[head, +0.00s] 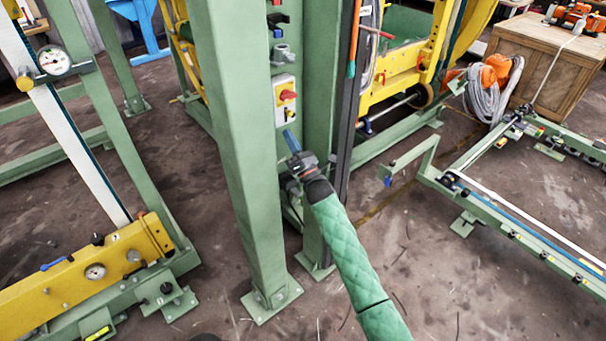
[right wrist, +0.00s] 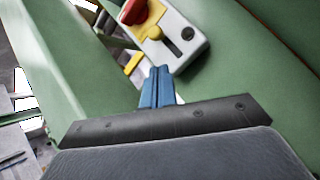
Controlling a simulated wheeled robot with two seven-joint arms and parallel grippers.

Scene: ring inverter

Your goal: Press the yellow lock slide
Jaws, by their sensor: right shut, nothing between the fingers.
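The yellow lock slide (right wrist: 155,33) sits on a light grey control box (right wrist: 194,42), at the upper left end of a dark slot, just below the red knob (right wrist: 134,12). In the head view the box (head: 279,119) is on the green post, with its red knob (head: 287,95) on a yellow plate; the slide is too small to make out there. My right gripper (head: 291,138) is just below the box. Its blue fingers (right wrist: 157,84) are together and empty, pointing up at the box's lower edge, apart from the slide. My left gripper is not in view.
A thick green post (head: 235,150) stands left of my right arm. A dark vertical rail with a cable is close on its right. A green frame (head: 410,157) juts in further right. Open floor (head: 430,260) lies at lower right.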

